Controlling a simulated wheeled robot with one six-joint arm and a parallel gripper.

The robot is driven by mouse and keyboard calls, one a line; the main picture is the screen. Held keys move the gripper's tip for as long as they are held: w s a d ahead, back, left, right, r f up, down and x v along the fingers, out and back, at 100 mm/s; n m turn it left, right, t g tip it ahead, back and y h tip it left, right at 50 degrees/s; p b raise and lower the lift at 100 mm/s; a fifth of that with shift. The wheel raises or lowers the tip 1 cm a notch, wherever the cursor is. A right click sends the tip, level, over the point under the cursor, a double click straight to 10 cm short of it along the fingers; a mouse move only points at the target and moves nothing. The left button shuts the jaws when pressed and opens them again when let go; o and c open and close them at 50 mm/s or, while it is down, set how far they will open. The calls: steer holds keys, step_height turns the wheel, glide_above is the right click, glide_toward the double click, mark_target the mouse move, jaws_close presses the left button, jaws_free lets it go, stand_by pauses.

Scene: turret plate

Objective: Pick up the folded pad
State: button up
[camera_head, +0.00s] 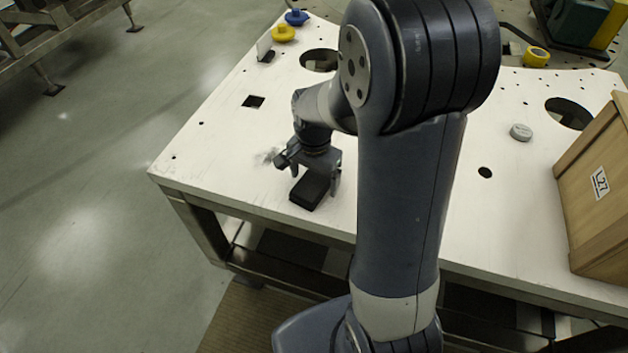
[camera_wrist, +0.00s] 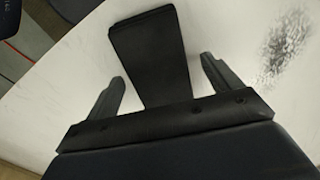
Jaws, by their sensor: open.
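The folded pad is a flat black block (camera_head: 310,190) lying on the white plate near its front left edge. In the wrist view the pad (camera_wrist: 150,55) reaches from between my fingers out past their tips. My gripper (camera_head: 314,178) points down over the pad, with its fingers apart. In the wrist view my gripper (camera_wrist: 165,78) has one finger on each side of the pad, with a gap showing at each side. Whether the fingertips reach down to the plate is hard to tell. My arm hides part of the plate behind it.
The white plate (camera_head: 225,140) has several holes. Yellow (camera_head: 283,33) and blue (camera_head: 297,17) knobs stand at its far left corner. A wooden crate (camera_head: 595,190) is at right, and a grey disc (camera_head: 521,132) lies nearby. A grey smudge (camera_wrist: 285,45) marks the plate beside the pad.

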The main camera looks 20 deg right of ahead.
mark_target(314, 180)
steer(key=c, duration=1.1)
step_height(314, 180, up, 10)
steer(key=shift+r+b, duration=0.1)
steer(key=shift+b, duration=0.4)
steer(key=o, duration=0.5)
steer(key=c, duration=0.4)
